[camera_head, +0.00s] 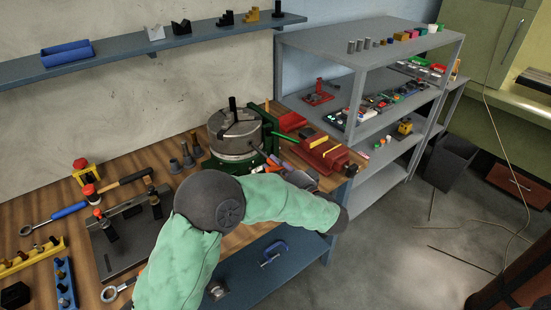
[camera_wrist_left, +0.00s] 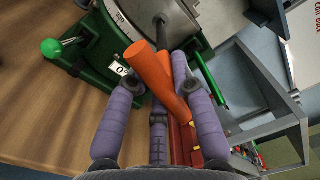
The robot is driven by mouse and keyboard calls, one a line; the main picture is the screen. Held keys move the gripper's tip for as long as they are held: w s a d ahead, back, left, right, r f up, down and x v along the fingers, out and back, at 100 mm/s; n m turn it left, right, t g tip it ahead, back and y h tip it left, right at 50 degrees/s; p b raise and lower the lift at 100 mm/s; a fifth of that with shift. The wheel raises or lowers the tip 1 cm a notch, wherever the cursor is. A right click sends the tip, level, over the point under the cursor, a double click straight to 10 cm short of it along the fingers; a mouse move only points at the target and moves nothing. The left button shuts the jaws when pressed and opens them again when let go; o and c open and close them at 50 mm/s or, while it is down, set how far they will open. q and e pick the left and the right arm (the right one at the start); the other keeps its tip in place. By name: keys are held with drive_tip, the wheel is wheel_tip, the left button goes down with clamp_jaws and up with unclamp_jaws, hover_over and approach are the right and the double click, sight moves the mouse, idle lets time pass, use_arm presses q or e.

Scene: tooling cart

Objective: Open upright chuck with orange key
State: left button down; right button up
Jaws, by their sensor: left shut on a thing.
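The upright chuck (camera_head: 235,138) is a grey steel cylinder on a green base, at the back of the wooden bench. A black rod stands up from its top. My left gripper (camera_head: 278,168) is just in front and to the right of the chuck. In the left wrist view its purple fingers (camera_wrist_left: 148,88) are shut on the orange handle of the key (camera_wrist_left: 150,68). The handle lies slanted between the fingers. A dark shaft (camera_wrist_left: 162,33) runs from behind the handle to the chuck's side (camera_wrist_left: 190,15); I cannot tell whether its tip is seated. My right gripper is not in view.
A green lever knob (camera_wrist_left: 50,47) sticks out from the base. A grey shelf unit (camera_head: 345,40) stands at the right. A hammer (camera_head: 130,178) and fixture plate (camera_head: 125,250) lie at the left.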

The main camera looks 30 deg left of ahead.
use_arm(q)
drive_tip(key=m+p, duration=0.4)
drive_tip(key=p, duration=0.1)
drive_tip(key=m+p, duration=0.2)
drive_tip(key=shift+s+r+m+p, duration=0.1)
drive_tip(key=shift+r+m+p, duration=0.2)
drive_tip(key=shift+f+m+p, duration=0.15)
drive_tip(key=shift+m+p, duration=0.85)
drive_tip(key=shift+m, duration=0.1)
drive_tip(key=shift+a, duration=0.5)
drive_tip(key=shift+b, duration=0.3)
drive_tip(key=shift+w+a, duration=0.1)
drive_tip(key=shift+w, duration=0.1)
drive_tip(key=shift+w+a, duration=0.25)
drive_tip(key=shift+a, duration=0.35)
drive_tip(key=shift+b, duration=0.4)
idle(0.5)
